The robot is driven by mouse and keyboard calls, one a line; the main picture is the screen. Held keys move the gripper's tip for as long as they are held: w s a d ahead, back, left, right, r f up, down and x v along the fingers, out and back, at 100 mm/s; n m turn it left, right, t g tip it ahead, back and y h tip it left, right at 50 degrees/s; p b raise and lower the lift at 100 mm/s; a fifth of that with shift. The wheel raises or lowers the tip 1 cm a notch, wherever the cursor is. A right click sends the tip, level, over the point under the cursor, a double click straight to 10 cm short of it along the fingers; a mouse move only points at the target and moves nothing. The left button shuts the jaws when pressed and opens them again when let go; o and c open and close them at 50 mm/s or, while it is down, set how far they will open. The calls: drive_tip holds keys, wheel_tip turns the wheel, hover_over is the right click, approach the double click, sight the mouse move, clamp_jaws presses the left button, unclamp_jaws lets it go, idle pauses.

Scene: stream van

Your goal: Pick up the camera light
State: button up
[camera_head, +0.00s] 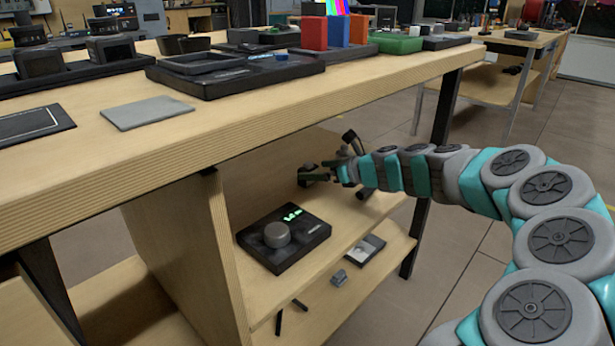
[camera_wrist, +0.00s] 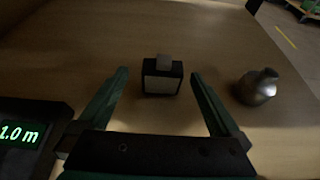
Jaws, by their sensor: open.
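The likely camera light (camera_wrist: 162,80) is a small black block with a pale front panel and a grey piece on top. In the wrist view it stands on the wooden shelf, between and just beyond the fingertips. My gripper (camera_wrist: 159,74) is open, with a finger on either side and a visible gap to each. In the head view my gripper (camera_head: 335,167) reaches over the lower shelf from the right, beneath the tabletop. A dark shape just left of it, probably the light (camera_head: 306,175), is small and partly covered there.
A black device with a knob and green display (camera_head: 283,238) sits on the shelf nearer the front; its display (camera_wrist: 20,134) shows at left in the wrist view. A dark, rounded bottle-like object (camera_wrist: 257,86) stands right of the fingers.

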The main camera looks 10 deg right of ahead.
sight(313, 171)
drive_tip(key=x, duration=0.1)
drive_tip(key=b+x, duration=0.1)
drive_tip(key=x, duration=0.1)
drive_tip(key=shift+w+d+f, duration=0.1)
drive_tip(key=shift+w+f, duration=0.1)
drive_tip(key=shift+f, duration=0.15)
drive_tip(key=shift+w+a+f, duration=0.25)
drive_tip(key=shift+w+a, duration=0.1)
drive_tip(key=shift+w, duration=0.15)
drive_tip(key=c, duration=1.5)
drive_tip(key=shift+o, duration=0.2)
drive_tip(key=shift+r, duration=0.1)
